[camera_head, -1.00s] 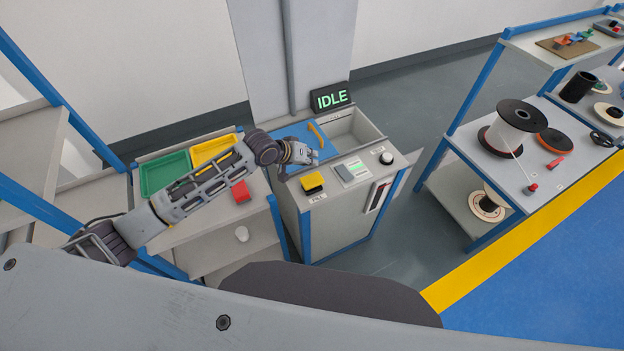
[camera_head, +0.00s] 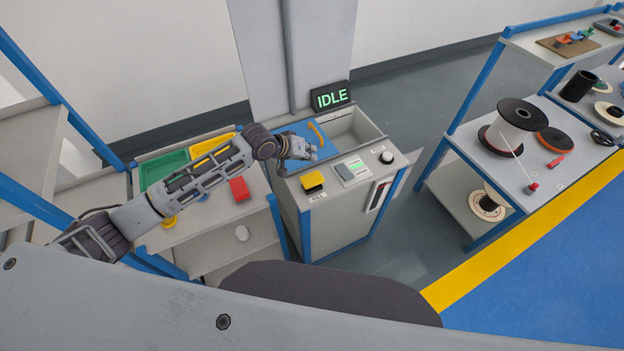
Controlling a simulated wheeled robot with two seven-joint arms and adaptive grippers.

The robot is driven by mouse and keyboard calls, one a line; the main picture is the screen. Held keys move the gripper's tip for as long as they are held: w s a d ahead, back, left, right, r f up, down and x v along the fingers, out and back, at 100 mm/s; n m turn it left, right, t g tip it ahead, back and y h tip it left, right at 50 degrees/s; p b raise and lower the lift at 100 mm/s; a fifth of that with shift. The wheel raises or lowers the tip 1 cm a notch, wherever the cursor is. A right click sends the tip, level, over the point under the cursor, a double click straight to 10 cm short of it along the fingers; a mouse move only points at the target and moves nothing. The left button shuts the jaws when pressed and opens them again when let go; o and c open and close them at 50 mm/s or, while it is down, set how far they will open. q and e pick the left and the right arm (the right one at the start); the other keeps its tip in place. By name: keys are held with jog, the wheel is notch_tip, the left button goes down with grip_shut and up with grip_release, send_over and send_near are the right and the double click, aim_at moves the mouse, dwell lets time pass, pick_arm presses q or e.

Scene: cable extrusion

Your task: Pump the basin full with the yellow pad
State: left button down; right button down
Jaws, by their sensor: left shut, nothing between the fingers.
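The yellow pad (camera_head: 313,181) is a square button on the front left of the grey machine's top, above a small label. My right gripper is not in view.
Green (camera_head: 158,167) and yellow (camera_head: 213,145) trays and a red block (camera_head: 239,189) are on the left bench. A shelf with spools (camera_head: 511,118) stands at right.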

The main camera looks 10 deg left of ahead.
pick_arm(q)
jog(key=b, duration=0.6)
send_over(310, 177)
jog(key=shift+w+f, duration=0.1)
jog(key=shift+f, duration=4.05)
jog(key=shift+f, duration=0.4)
